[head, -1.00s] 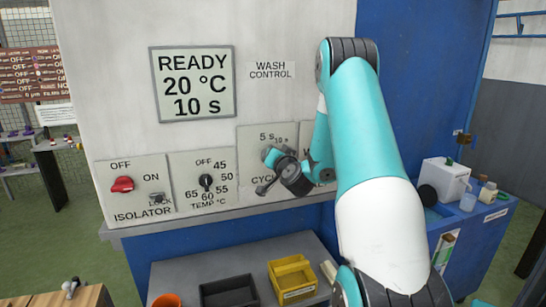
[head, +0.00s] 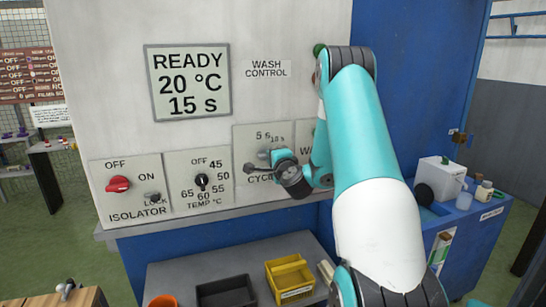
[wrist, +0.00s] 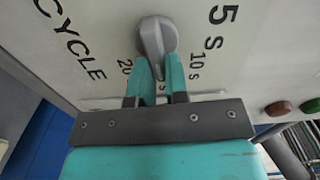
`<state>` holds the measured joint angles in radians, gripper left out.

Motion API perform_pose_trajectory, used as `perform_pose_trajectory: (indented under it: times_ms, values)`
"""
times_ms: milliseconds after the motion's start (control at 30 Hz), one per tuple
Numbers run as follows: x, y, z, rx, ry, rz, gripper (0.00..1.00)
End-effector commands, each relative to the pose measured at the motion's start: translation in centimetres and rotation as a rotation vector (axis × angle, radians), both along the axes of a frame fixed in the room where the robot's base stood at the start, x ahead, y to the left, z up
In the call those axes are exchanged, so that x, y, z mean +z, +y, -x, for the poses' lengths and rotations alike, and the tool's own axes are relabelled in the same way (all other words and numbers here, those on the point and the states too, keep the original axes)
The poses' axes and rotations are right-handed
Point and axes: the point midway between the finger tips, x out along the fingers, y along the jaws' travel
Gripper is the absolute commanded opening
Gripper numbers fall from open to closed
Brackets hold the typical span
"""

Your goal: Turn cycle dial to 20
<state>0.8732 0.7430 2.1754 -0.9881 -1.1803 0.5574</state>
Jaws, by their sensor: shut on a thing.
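The cycle dial (wrist: 157,36) is a grey knob with a pointer tail on a pale panel marked 5 s, 10 s and 20 s. In the wrist view its tail points down between 10 s and 20 s. My gripper (wrist: 159,76) is shut on the tail, a teal finger on either side. The fingers cover the scale between those two marks. In the head view my gripper and wrist hide most of the dial and its CYCLE label (head: 259,179). The display (head: 188,83) reads READY, 20 °C, 15 s.
Left of the cycle panel are the temperature dial (head: 202,182) and the red isolator switch (head: 118,184). A red round part (wrist: 278,108) and a green one (wrist: 312,106) are at the right in the wrist view. A yellow bin (head: 290,280) stands on the shelf below.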

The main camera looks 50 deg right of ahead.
Motion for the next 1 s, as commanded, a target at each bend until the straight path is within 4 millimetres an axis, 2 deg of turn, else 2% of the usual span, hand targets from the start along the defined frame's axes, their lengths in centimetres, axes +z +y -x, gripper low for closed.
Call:
perform_pose_trajectory:
  times_ms: [600, 1000]
  values:
    - [-1.1, 0.2, -0.1, -0.002, -0.297, -0.488, 0.0]
    - [-1.5, 0.4, -0.2, -0.001, -0.419, -0.687, 0.0]
